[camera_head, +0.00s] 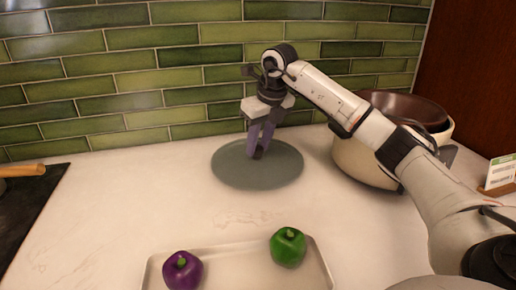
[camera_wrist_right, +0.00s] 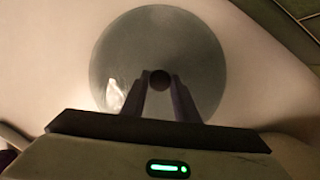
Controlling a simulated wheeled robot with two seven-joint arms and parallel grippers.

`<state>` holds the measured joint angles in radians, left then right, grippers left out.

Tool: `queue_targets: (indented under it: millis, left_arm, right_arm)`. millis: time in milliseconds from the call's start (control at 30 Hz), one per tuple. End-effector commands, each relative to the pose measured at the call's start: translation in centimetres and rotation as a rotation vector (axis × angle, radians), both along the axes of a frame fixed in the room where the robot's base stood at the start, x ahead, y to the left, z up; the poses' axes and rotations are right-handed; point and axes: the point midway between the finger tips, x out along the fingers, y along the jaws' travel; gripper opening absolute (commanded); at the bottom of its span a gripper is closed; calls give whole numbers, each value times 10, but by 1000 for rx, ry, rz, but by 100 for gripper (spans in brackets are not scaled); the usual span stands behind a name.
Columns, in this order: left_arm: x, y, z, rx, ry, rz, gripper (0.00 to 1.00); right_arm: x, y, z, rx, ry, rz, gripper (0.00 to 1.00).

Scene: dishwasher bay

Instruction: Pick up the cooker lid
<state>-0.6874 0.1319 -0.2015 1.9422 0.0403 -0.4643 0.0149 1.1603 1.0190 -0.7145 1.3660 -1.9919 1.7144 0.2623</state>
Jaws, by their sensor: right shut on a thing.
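The cooker lid (camera_head: 230,172) is a round, flat, grey-green disc on the pale counter near the tiled wall. It also shows in the right wrist view (camera_wrist_right: 205,60), with a small dark round knob (camera_wrist_right: 160,80) at its middle. My right gripper (camera_head: 260,153) points down over the lid's centre, its purple-grey fingers shut on the knob. In the right wrist view the fingers (camera_wrist_right: 160,88) stand on either side of the knob. The lid looks flat on the counter; I cannot tell whether any gap is under it. My left gripper is not in view.
A cream pot (camera_head: 358,162) with a dark brown bowl (camera_head: 408,106) in its top stands right of the lid, behind my right arm. A tray (camera_head: 228,262) with a purple pepper (camera_head: 183,270) and a green pepper (camera_head: 288,246) is in front. A black cooktop (camera_head: 22,205) lies at left.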

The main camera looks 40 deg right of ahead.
Motion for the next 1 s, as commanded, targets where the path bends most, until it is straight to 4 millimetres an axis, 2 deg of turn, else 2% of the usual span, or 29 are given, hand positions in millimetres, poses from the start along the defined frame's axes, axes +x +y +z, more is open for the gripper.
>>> queue_targets:
  millis: [500, 800, 1000]
  left_arm:
    - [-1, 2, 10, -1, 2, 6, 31]
    - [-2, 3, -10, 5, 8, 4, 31]
    - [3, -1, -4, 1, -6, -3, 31]
  right_arm:
    - [2, 0, 110, 1, -9, 0, 0]
    - [-45, 24, 104, -3, -7, 1, 0]
    - [-86, 45, 107, -6, -7, -1, 0]
